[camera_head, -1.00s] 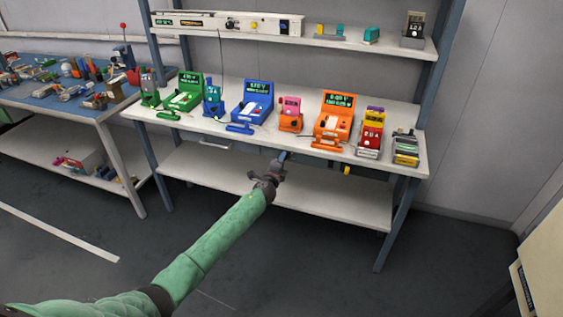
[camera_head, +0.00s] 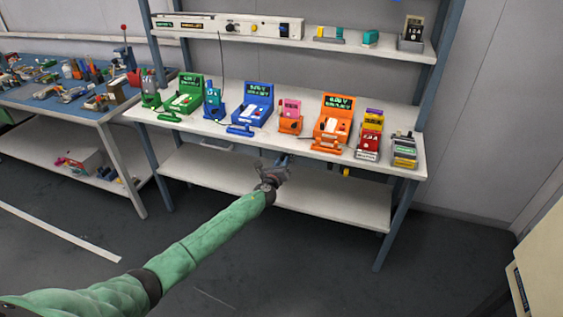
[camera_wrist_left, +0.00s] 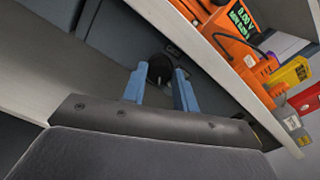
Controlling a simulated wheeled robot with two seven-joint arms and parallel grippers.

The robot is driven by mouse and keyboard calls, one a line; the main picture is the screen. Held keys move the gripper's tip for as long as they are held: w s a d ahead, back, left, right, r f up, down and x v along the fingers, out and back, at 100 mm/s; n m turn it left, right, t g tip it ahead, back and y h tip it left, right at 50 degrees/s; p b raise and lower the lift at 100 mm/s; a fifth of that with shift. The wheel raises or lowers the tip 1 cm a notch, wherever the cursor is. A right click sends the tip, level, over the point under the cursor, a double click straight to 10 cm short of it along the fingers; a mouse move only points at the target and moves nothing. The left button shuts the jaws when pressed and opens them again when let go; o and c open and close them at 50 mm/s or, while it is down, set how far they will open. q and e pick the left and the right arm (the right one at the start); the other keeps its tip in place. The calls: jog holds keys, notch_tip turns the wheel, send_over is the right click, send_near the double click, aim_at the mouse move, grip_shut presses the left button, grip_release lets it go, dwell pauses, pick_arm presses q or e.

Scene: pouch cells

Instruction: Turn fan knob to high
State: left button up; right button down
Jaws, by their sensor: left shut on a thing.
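The fan knob (camera_wrist_left: 161,68) is a dark round knob with a light mark, on a dark panel under the bench front in the left wrist view. My left gripper (camera_wrist_left: 158,82) has its two blue fingers on either side of the knob and is shut on it. In the head view my left gripper (camera_head: 280,164) is just below the bench's front edge, and the knob is hidden there. The knob's setting cannot be read. My right gripper is not in view.
The bench top (camera_head: 215,128) holds green, blue and orange testers (camera_head: 333,121) and small colored units. A lower shelf (camera_head: 325,195) lies beneath my gripper. A long white device (camera_head: 228,27) is on the upper shelf. The floor in front is clear.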

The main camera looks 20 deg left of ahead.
pick_arm(q)
jog(key=shift+f+m+p, duration=0.15)
jog(key=shift+m+p, duration=1.25)
jog(key=shift+m, duration=2.2)
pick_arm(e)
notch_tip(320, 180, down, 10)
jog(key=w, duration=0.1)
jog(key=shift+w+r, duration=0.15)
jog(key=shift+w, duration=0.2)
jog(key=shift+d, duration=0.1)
pick_arm(q)
jog(key=o, duration=1)
